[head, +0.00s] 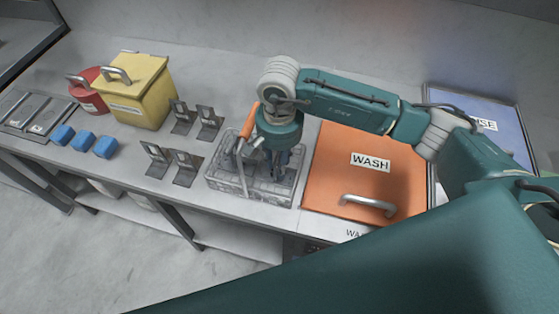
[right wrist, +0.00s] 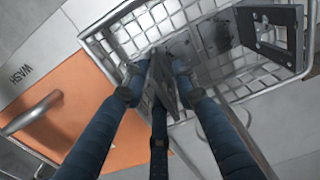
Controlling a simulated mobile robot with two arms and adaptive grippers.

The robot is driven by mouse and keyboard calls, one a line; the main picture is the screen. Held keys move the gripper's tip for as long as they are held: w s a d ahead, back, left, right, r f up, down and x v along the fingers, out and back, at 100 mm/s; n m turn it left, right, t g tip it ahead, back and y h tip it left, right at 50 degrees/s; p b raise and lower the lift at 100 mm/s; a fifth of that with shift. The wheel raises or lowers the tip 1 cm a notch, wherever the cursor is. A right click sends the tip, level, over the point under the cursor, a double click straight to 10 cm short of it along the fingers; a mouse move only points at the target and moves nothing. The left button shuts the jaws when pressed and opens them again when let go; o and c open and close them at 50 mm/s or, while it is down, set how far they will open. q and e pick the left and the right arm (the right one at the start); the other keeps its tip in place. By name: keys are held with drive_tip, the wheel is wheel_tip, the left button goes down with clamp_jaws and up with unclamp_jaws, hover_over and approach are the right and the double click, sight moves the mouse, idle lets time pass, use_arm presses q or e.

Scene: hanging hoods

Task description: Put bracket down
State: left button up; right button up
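My right gripper (head: 279,170) reaches down into the wire basket (head: 222,184) on the counter. In the right wrist view its dark blue fingers (right wrist: 157,88) close around a grey metal bracket (right wrist: 163,75), held over the basket mesh (right wrist: 131,36). I cannot tell whether this bracket touches the basket floor. Another dark bracket (right wrist: 270,32) with a light plate is in the basket, by its rim. In the head view the arm and gripper hide most of the held bracket. My left gripper is not in view.
Several brackets (head: 157,160) stand on the counter left of the basket. The orange WASH lid (head: 335,150) with a metal handle adjoins the basket on the right. The basket's orange-gripped handle (head: 249,120) rises beside my gripper. A yellow box (head: 145,95) and blue blocks (head: 84,140) are farther left.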

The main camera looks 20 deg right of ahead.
drive_tip(key=shift+r+p, duration=0.55)
drive_tip(key=shift+r, duration=0.2)
drive_tip(key=shift+w+r+b, duration=0.1)
drive_tip(key=shift+r+b, duration=0.25)
drive_tip(key=shift+b, duration=0.4)
use_arm(q)
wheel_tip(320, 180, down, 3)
drive_tip(key=b, duration=0.3)
use_arm(e)
wheel_tip(320, 180, up, 11)
drive_tip(key=shift+f, duration=0.1)
